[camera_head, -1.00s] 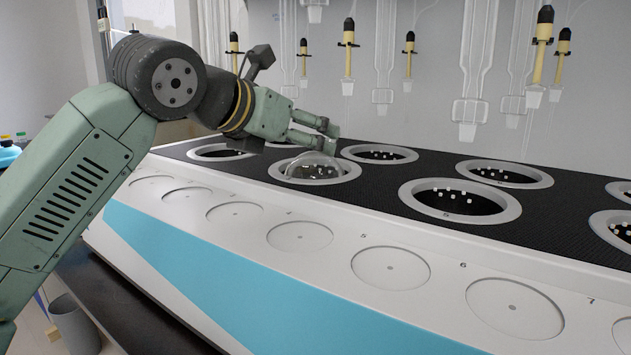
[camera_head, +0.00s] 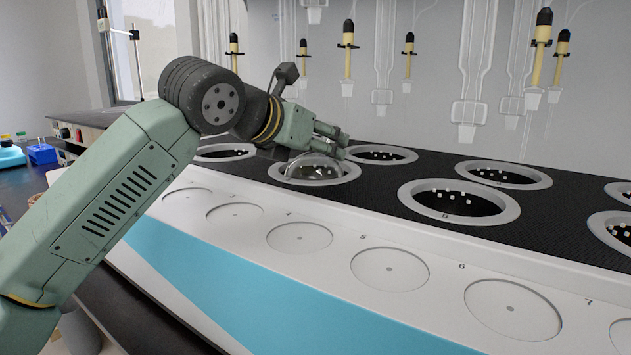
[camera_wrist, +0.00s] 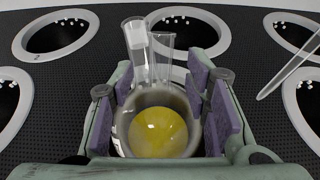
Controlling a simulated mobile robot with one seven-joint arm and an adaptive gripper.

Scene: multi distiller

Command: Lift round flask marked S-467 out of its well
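A clear round flask (camera_head: 322,171) sits in a white-ringed well, its glass dome showing above the ring (camera_head: 282,176). In the wrist view the flask (camera_wrist: 160,132) holds yellow liquid. Glass necks or tubes rise behind it, one with a blank-looking white patch (camera_wrist: 137,38); no S-467 marking is legible. My gripper (camera_head: 338,143) is low over the well, its fingers reaching across the flask's top. In the wrist view the purple finger pads of my gripper (camera_wrist: 160,100) are spread on either side of the flask. Whether they touch the glass is not clear.
Other wells, such as the larger one at right (camera_head: 406,200), show dark interiors with small white bits. Glass tubes and yellow droppers (camera_head: 540,50) hang behind the wells. A glass rod (camera_wrist: 290,65) slants at the wrist view's right. The white front ledge (camera_head: 345,240) is clear.

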